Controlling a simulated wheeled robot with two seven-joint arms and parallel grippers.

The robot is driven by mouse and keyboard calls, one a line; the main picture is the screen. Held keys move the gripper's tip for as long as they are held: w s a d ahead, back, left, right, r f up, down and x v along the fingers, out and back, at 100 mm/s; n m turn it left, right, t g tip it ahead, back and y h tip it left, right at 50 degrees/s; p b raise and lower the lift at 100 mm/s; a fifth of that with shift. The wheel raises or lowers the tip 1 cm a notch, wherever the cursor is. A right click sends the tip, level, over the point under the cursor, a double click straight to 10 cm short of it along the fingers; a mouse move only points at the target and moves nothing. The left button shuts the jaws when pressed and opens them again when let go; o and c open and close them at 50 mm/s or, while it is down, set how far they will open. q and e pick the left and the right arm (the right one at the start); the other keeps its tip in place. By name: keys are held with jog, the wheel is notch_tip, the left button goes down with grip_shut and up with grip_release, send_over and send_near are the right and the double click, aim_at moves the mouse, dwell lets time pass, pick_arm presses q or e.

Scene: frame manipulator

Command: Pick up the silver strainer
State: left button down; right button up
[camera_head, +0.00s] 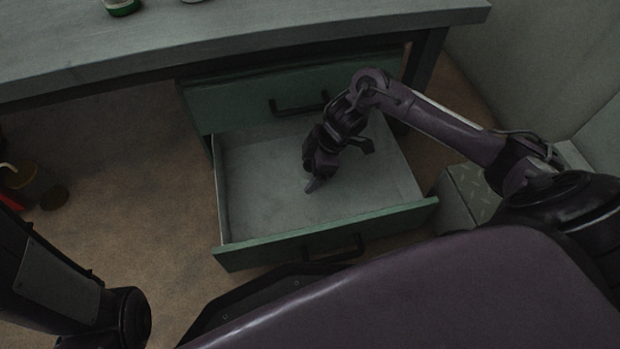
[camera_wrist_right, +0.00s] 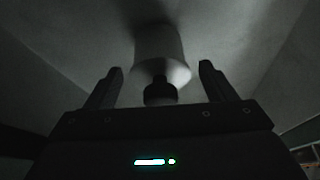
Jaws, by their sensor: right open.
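My right gripper (camera_head: 318,178) reaches down into the open drawer and is open. In the right wrist view, the two fingers (camera_wrist_right: 160,68) stand apart on either side of a pale grey, rounded object (camera_wrist_right: 160,52) with a dark knob-like end. I take this to be the silver strainer, but the dim picture does not make it certain. It lies between or just beyond the fingertips, and I cannot tell whether they touch it. In the head view it is mostly hidden by the gripper. My left arm shows at the lower left, with its gripper out of view.
The open drawer (camera_head: 255,190) has pale inside walls and a green front with a dark handle. A closed green drawer (camera_head: 235,100) sits above it, under the grey tabletop (camera_head: 250,35). A green-based item (camera_head: 122,7) stands on the tabletop. Floor objects lie at left.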

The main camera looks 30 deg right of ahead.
jog(key=shift+r, duration=0.1)
jog(key=c, duration=1.1)
jog(key=shift+r, duration=0.15)
